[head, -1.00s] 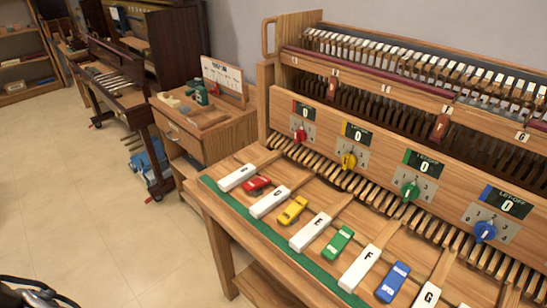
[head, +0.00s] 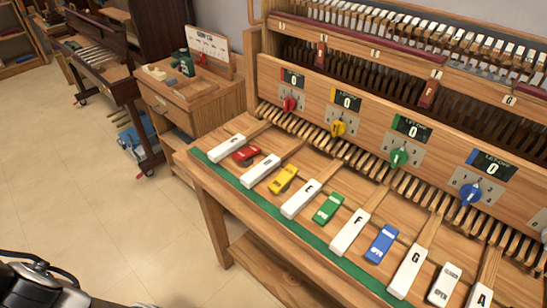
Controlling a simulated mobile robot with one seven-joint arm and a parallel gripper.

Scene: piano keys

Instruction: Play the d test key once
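A row of white lettered test keys runs across the wooden bench (head: 225,212) in the head view. The d test key (head: 260,170) is the second white key from the left, between the red block (head: 245,154) and the yellow block (head: 283,179). Its letter is small but reads as D. To its left is the first white key (head: 226,148), and to its right is the E key (head: 301,199). Nothing touches or covers the d key. My gripper's fingers are not visible; only a dark and white part of my own body shows at the lower left.
F (head: 350,232), G (head: 408,270) and A (head: 481,297) keys continue right, with green (head: 328,208) and blue (head: 382,244) blocks between. An upright panel with coloured knobs, such as the yellow knob (head: 338,128), rises behind the keys. Open floor (head: 80,200) lies left.

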